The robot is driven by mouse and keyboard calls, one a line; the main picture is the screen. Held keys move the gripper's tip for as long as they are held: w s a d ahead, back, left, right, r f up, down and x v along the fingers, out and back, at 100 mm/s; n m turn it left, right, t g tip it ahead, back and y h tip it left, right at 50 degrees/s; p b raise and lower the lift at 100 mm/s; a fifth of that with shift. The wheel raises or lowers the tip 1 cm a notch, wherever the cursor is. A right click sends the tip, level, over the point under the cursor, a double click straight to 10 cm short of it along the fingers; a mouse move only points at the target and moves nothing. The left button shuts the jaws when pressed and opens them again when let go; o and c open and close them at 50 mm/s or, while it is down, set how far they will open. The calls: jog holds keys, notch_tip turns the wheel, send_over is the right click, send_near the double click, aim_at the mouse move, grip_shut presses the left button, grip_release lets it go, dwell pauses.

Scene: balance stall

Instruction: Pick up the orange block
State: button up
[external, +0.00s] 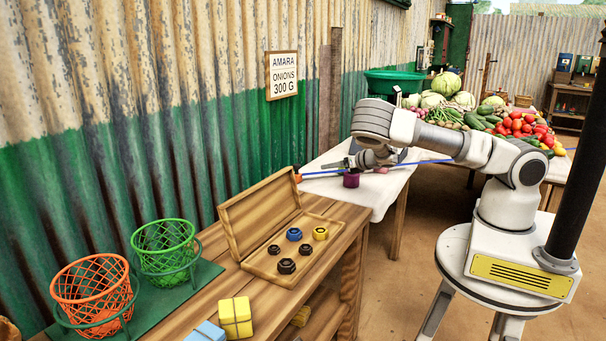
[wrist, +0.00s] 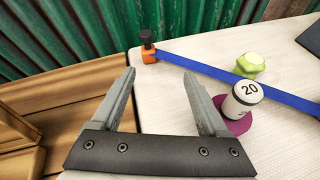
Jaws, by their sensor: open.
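The orange block (wrist: 149,56) is at the far left end of a blue bar (wrist: 215,80) on the white-topped table in the wrist view. A dark cylinder (wrist: 146,40) stands on top of it. The block also shows small in the external view (external: 297,178), left of my gripper. My gripper (wrist: 159,75) is open with nothing between its fingers. It is above the table's left edge, and the block is beyond the fingertips, apart from them. In the external view my gripper (external: 352,160) is partly hidden by my wrist.
A green lumpy item (wrist: 250,65) is behind the bar. The wooden bench (external: 220,262) holds an open weight box (external: 262,268) and wire baskets. Corrugated wall stands close behind.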

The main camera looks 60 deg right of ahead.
aim_at(298, 174)
jog(key=n, duration=0.1)
jog(key=a+n+y, duration=0.1)
jog(key=n, duration=0.1)
jog(key=shift+w+a+f, duration=0.3)
jog(key=shift+w+f, duration=0.05)
jog(key=shift+w, duration=0.05)
jog(key=shift+w+f, duration=0.15)
jog(key=shift+w, duration=0.2)
jog(key=b+x, duration=0.2)
jog(key=x, duration=0.9)
jog(key=shift+w, duration=0.15)
jog(key=shift+b+x, duration=0.6)
jog(key=shift+x, duration=1.95)
jog(key=shift+d, duration=0.1)
grip_shut()
